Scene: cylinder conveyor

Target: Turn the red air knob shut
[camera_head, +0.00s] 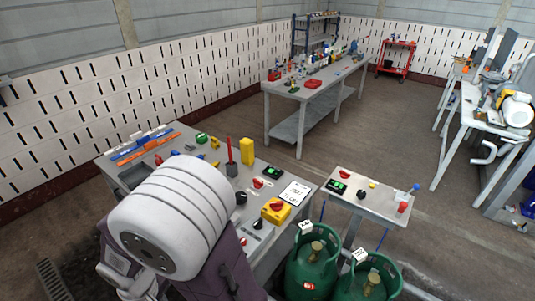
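Several red knob-like parts are in view, and I cannot tell which is the air knob. One red knob (277,206) sits on a yellow box (275,215) near the front right of the near workbench. Another red part (258,183) lies farther back on that bench. A third red part (344,173) is at the back of the small side table, and a red piece (402,207) stands at its right end. Their turn positions are too small to read. A large white and grey part, likely my own arm, covers the bench's front left. Neither gripper shows.
The near workbench (230,210) carries tools, a white sheet (295,192) and a yellow block (247,150). Two green gas cylinders (312,262) (368,280) stand in front of the small table (375,205). The floor (300,160) between the benches is open.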

